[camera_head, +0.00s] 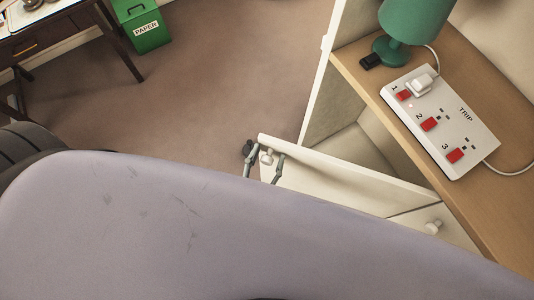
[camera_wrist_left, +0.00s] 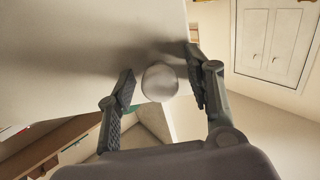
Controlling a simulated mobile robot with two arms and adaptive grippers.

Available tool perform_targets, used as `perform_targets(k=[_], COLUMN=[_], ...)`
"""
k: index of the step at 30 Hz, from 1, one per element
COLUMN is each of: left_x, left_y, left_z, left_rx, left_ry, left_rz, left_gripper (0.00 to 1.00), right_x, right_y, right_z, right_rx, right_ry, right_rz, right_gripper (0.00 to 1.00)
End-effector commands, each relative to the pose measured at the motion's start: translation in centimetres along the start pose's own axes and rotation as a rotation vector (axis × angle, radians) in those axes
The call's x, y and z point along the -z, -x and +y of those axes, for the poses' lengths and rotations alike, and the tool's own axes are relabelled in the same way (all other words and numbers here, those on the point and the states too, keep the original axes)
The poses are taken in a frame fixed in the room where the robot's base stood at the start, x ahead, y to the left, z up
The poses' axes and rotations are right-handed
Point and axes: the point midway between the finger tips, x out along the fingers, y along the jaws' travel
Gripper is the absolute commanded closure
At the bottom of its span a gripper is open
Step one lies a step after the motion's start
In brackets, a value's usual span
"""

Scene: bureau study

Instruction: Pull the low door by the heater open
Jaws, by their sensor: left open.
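The low door (camera_head: 330,178) is a white panel on the cabinet under the wooden top. It stands part open, with the cabinet's inside showing behind it. Its pale round knob (camera_head: 266,157) is near the door's free end. My left gripper (camera_head: 265,153) is at this knob with its fingers apart, one on each side. In the left wrist view the knob (camera_wrist_left: 159,82) lies between the two open fingers (camera_wrist_left: 160,84), with gaps on both sides, in front of the white door face (camera_wrist_left: 70,50). My right gripper is not in view. No heater is recognisable.
A second knob (camera_head: 433,226) sits on the neighbouring white front. A tall white panel (camera_head: 319,80) stands out beside the cabinet. The wooden top (camera_head: 483,205) holds a power strip (camera_head: 440,120) and a green lamp (camera_head: 410,20). Brown carpet (camera_head: 220,80) is clear left of the door.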

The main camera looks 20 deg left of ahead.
Motion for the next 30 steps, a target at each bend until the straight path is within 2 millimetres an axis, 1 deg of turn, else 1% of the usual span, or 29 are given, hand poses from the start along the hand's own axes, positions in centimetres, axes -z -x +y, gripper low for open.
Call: perform_targets(k=[2,5,8,12,15,18,21,28,30], left_x=[0.0,-0.1,-0.1,-0.1,-0.1,-0.1,0.0,0.0,-0.2], left_y=[0.1,0.8,2.3,4.7,6.2,7.1,7.5,7.5,7.5], left_z=[0.0,0.0,0.0,0.0,0.0,0.0,0.0,0.0,0.0], left_rx=[-0.001,-0.001,-0.002,-0.001,-0.001,0.000,0.000,0.000,-0.003], left_ry=[0.000,0.000,-0.001,-0.001,-0.001,0.000,0.000,0.000,0.000], left_rz=[-0.001,-0.003,-0.005,-0.004,-0.003,-0.002,-0.001,0.000,-0.005], left_gripper=[0.52,0.52,0.52,0.52,0.52,0.52,0.52,0.52,0.57], right_x=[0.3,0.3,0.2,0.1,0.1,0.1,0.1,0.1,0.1], right_y=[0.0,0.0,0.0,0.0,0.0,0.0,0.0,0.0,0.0], right_z=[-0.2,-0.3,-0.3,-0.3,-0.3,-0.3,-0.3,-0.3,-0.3], right_rx=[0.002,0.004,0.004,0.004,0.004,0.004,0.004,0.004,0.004], right_ry=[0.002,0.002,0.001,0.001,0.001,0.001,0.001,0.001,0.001], right_rz=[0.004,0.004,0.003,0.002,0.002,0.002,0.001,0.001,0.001], right_gripper=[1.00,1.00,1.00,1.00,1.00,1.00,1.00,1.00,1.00])
